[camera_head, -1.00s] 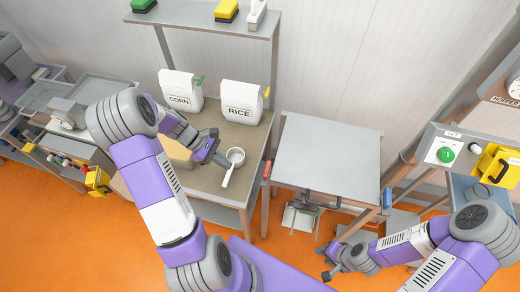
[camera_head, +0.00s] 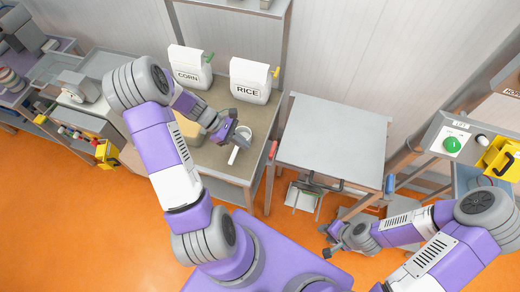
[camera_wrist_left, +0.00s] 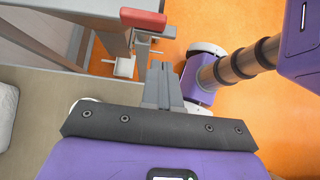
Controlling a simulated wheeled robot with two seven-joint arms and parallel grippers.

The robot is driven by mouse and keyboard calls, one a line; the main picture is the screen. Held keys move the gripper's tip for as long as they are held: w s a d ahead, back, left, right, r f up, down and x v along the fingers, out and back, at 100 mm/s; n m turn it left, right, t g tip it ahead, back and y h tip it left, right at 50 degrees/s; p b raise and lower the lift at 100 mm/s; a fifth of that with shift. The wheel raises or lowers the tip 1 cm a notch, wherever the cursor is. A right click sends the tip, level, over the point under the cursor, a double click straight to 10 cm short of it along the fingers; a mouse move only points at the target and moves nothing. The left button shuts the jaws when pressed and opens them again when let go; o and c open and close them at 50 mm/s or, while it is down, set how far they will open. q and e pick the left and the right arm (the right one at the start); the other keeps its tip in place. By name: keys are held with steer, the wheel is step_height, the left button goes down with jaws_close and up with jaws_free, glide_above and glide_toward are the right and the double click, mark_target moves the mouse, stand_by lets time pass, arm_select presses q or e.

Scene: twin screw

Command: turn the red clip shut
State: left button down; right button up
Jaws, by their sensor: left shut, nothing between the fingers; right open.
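The red clip (camera_head: 273,150) sits at the left edge of the grey-topped stand (camera_head: 332,135), beside the brown-topped table. In the left wrist view the red clip (camera_wrist_left: 143,20) is a red block on a grey bracket, at the top, beyond the fingertips. My left gripper (camera_head: 241,133) is over the brown table's right side, left of the red clip and apart from it. In the left wrist view its fingers (camera_wrist_left: 162,78) are together and empty. My right gripper (camera_head: 334,246) is open and empty, low in front of the stand.
A white scoop (camera_head: 233,156) lies on the brown table, partly hidden by my left gripper. The corn bag (camera_head: 189,68) and rice bag (camera_head: 250,82) stand behind. A blue clip (camera_head: 390,184) is on the stand's right edge. The stand's top is bare.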

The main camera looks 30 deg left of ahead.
mark_target(272, 154)
arm_select(q)
steer(key=w+d+f, duration=0.1)
steer(key=d+f, duration=0.1)
steer(key=d, duration=0.4)
steer(key=shift+w+p, duration=0.25)
steer(key=shift+p, duration=0.15)
steer(key=shift+d, duration=0.15)
